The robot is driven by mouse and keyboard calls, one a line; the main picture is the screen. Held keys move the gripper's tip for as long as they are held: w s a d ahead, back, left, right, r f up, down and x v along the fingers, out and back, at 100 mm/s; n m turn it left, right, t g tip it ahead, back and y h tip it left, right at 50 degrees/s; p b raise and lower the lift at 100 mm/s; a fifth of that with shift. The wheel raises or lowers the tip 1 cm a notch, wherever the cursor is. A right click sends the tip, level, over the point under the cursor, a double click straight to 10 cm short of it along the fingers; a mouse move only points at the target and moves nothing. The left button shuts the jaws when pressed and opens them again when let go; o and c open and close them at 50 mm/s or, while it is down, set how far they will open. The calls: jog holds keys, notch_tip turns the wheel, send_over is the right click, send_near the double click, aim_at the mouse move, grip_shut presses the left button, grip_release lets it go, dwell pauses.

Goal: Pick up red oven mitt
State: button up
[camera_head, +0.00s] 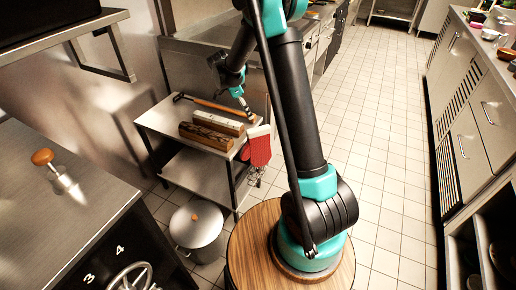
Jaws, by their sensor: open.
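The red oven mitt (259,150) hangs at the right end of a small steel table (160,119), below the level of its top. A pale cuff or cloth shows at its upper edge. My gripper (247,112) is above and slightly left of the mitt, near the table's right end, and points down. It is open and looks apart from the mitt. The fingers are small in this view, and I cannot tell their exact gap or distance to the mitt.
A lidded steel pot (198,228) stands on the floor in front. A counter (90,190) is at left, cabinets (478,125) at right. The tiled floor (385,130) between is clear.

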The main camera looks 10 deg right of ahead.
aim_at(261, 136)
jog(key=x, duration=1.7)
jog(key=shift+f, duration=0.2)
grip_shut()
